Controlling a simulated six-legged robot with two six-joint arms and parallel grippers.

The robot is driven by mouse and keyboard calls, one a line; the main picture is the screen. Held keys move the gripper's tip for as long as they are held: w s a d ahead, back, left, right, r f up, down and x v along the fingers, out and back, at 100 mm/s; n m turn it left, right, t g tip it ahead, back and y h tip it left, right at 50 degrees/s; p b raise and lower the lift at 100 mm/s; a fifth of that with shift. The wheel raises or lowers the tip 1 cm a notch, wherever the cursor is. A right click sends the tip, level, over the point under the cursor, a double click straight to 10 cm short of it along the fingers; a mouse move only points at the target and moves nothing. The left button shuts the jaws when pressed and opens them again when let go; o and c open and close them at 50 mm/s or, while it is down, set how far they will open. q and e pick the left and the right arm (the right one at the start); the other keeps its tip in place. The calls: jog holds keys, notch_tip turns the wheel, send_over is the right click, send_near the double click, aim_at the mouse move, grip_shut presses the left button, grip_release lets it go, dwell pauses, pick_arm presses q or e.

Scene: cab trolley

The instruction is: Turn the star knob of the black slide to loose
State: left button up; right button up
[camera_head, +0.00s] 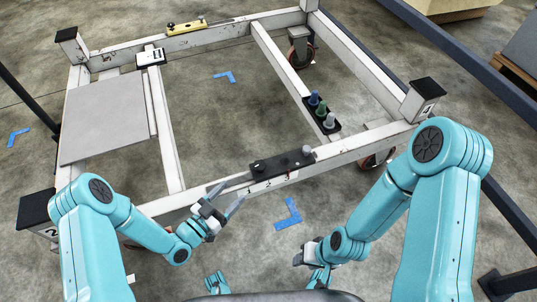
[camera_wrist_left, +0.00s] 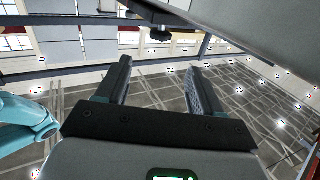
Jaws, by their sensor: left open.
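The black slide (camera_head: 282,163) lies along the near white rail of the trolley frame. It carries a dark knob (camera_head: 258,166) at its left end and a greyer knob (camera_head: 306,150) at its right end; I cannot tell for certain which is the star knob. My left gripper (camera_head: 229,195) is open and empty, just left of and in front of the slide's left end. In the left wrist view its two fingers (camera_wrist_left: 159,68) stand apart, with a dark knob-like shape (camera_wrist_left: 160,34) beyond them. My right gripper (camera_head: 309,254) is low at the front, its fingers too small to judge.
A yellow slide (camera_head: 186,27) sits on the far rail. A black holder (camera_head: 334,128) with several coloured pegs stands on the right crossbar. A grey panel (camera_head: 105,118) covers the frame's left side. A white-and-black box (camera_head: 151,57) sits near the panel. The frame's middle is open.

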aim_at(263, 161)
pick_arm(q)
jog(key=b+x, duration=0.3)
jog(key=x, duration=1.2)
jog(key=shift+s, duration=0.1)
jog(key=shift+w+d, duration=0.45)
jog(key=shift+w, duration=0.05)
jog(key=c, duration=1)
jog(key=shift+o, duration=0.2)
